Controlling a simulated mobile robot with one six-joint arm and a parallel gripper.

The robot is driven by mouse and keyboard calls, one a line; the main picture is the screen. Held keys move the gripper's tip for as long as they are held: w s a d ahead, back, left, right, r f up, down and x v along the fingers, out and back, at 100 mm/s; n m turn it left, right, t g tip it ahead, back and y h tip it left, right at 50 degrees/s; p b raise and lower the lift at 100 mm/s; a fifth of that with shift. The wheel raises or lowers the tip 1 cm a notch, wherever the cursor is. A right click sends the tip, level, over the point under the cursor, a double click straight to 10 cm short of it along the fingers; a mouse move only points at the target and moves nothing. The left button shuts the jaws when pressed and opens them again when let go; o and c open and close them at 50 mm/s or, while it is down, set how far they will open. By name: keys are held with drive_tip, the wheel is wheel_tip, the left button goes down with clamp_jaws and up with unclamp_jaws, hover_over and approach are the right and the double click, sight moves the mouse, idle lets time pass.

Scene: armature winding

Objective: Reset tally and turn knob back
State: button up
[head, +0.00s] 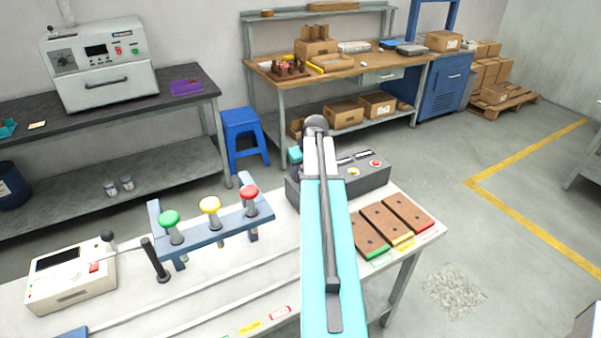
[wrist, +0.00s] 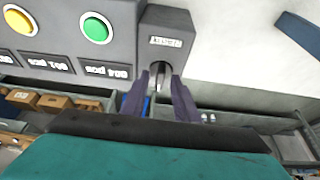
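The dark grey control box (head: 368,181) stands on the near table; its yellow button (head: 353,171) and red button (head: 376,163) show. In the wrist view the box face (wrist: 60,40) shows a green button (wrist: 96,28), a yellow button (wrist: 20,20) and a dark knob (wrist: 160,74) by a small label. My gripper (wrist: 160,84) has its two purple fingers apart, one each side of the knob. I cannot make out contact. In the head view my arm hides the fingers and knob. The white tally-like box (head: 72,282) with a dark screen, red button and black-balled lever stands at the table's left.
A blue rack (head: 215,228) holds green, yellow and red plungers, with a black post (head: 155,262) beside it. Brown blocks (head: 393,222) lie right of my arm. A workbench (head: 370,68) with boxes and a blue stool (head: 243,138) stand behind.

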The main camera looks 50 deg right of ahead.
clamp_jaws()
drive_tip(key=shift+m, duration=0.5)
drive_tip(key=shift+a+m+g+h+b, duration=0.15)
drive_tip(key=shift+m+g+h+b, duration=0.35)
drive_tip(key=shift+m, duration=0.6)
drive_tip(key=m, duration=0.2)
drive_tip(key=m+h, duration=0.1)
drive_tip(key=shift+w+m+g, duration=0.2)
drive_tip(key=shift+m+g, duration=0.1)
drive_tip(key=shift+m, duration=0.1)
drive_tip(key=m+g+b, duration=0.1)
drive_tip(key=m, duration=0.1)
drive_tip(key=m+g+h, duration=0.1)
drive_tip(key=m, duration=0.2)
drive_tip(key=shift+w+a+b, duration=0.1)
drive_tip(key=shift+w+b, duration=0.1)
drive_tip(key=shift+b, duration=0.2)
drive_tip(key=shift+w+m+g+b, duration=0.1)
drive_tip(key=shift+m+g+b, duration=0.7)
drive_tip(key=shift+m, duration=1.6)
drive_tip(key=shift+o, duration=0.6)
unclamp_jaws()
